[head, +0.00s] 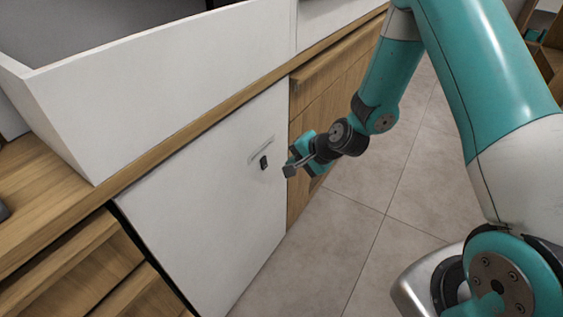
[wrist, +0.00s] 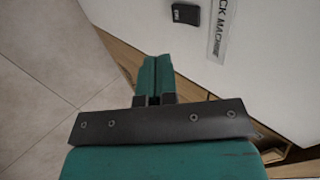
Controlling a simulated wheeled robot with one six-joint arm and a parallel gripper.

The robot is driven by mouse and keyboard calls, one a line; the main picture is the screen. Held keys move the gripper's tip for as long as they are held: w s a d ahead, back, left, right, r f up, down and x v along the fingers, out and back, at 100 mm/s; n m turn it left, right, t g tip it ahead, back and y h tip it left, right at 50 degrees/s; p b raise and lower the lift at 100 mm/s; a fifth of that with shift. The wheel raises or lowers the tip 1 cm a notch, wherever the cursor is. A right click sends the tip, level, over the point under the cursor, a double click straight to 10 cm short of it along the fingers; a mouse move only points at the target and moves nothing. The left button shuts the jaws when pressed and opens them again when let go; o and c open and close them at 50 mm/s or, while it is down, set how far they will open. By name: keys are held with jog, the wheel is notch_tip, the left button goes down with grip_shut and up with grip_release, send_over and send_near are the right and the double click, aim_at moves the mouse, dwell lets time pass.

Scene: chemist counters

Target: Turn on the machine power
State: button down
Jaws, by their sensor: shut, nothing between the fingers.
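The machine is a white panel (head: 215,200) set into the wooden counter front. A small black rocker switch (head: 264,162) sits on the panel, just below a grey label strip. In the wrist view the switch (wrist: 186,14) is at the top, left of the label (wrist: 222,30), which reads "CK MACHINE" with its start cut off. My gripper (head: 288,171) is in front of the panel, a little right of the switch and apart from it. In the wrist view its fingers (wrist: 154,75) are together and empty, below and left of the switch.
A white open-topped bin (head: 180,75) stands on the wooden counter top (head: 150,175) above the panel. Wooden drawers (head: 75,275) are on the left and more wooden fronts (head: 330,95) on the right. The tiled floor (head: 370,200) is clear.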

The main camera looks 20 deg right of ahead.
jog(key=v, duration=0.6)
jog(key=shift+a+r, duration=0.2)
jog(key=shift+a, duration=0.1)
jog(key=shift+s, duration=0.15)
jog(key=f+t+b, duration=0.1)
jog(key=b, duration=0.1)
jog(key=s+d+f+y+b, duration=0.1)
jog(key=f+b, duration=0.1)
jog(key=shift+s+t+b, duration=0.2)
jog(key=shift+t+b, duration=0.15)
jog(key=shift+t, duration=0.05)
jog(key=shift+f+y, duration=0.1)
jog(key=shift+y, duration=0.2)
